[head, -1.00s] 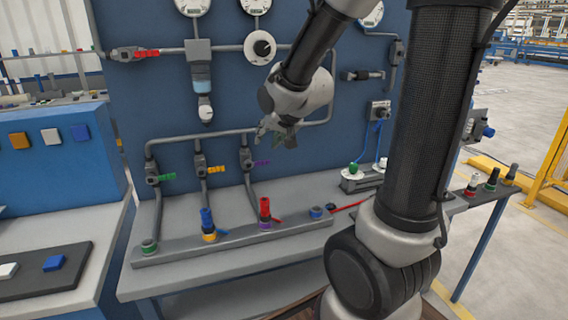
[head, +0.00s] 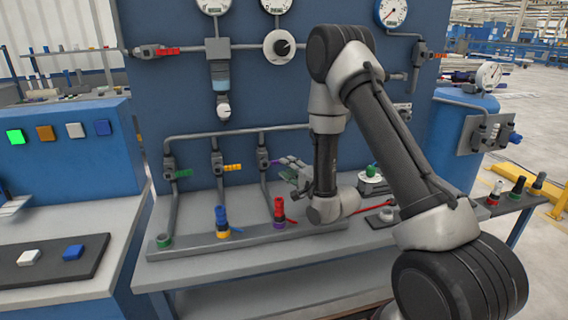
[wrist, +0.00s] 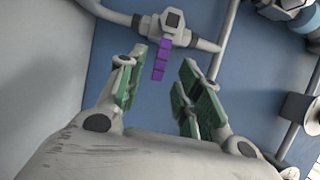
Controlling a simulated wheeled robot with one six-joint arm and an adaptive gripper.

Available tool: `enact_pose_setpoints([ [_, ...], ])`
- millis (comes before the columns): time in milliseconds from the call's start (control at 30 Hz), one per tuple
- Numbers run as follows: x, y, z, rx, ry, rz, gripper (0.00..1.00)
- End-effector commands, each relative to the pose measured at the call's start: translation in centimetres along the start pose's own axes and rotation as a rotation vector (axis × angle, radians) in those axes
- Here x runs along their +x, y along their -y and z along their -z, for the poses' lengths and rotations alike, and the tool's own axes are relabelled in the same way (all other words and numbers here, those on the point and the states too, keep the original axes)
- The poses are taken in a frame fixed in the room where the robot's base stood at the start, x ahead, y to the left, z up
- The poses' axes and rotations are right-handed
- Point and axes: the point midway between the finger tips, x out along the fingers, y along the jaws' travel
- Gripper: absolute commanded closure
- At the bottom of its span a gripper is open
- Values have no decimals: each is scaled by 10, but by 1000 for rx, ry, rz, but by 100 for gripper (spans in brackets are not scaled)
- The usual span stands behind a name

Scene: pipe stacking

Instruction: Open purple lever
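The purple lever (wrist: 160,60) sticks out from a grey valve (wrist: 172,27) on a pipe against the blue panel in the wrist view. In the head view a small part of the purple lever (head: 273,162) shows on the rightmost of the three valves. My gripper (wrist: 158,80) is open, its two green-padded fingers apart. The lever lies ahead of the gap between them, and no finger is seen touching it. In the head view my gripper (head: 291,170) is just right of and slightly below the lever.
Valves with a green lever (head: 184,173) and a yellow lever (head: 232,167) stand to the left. Below, a grey rail (head: 250,232) carries capped fittings, including a red one (head: 279,208). A green-topped device (head: 371,172) stands right of my gripper.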

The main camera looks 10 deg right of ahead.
Motion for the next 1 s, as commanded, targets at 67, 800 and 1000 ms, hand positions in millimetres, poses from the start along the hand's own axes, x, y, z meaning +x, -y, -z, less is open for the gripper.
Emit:
enact_pose_setpoints([
  [67,15,0,0,-2,0,2,65],
  [800,54,0,0,-2,-2,-2,91],
  [1000,54,0,0,-2,-2,-2,100],
])
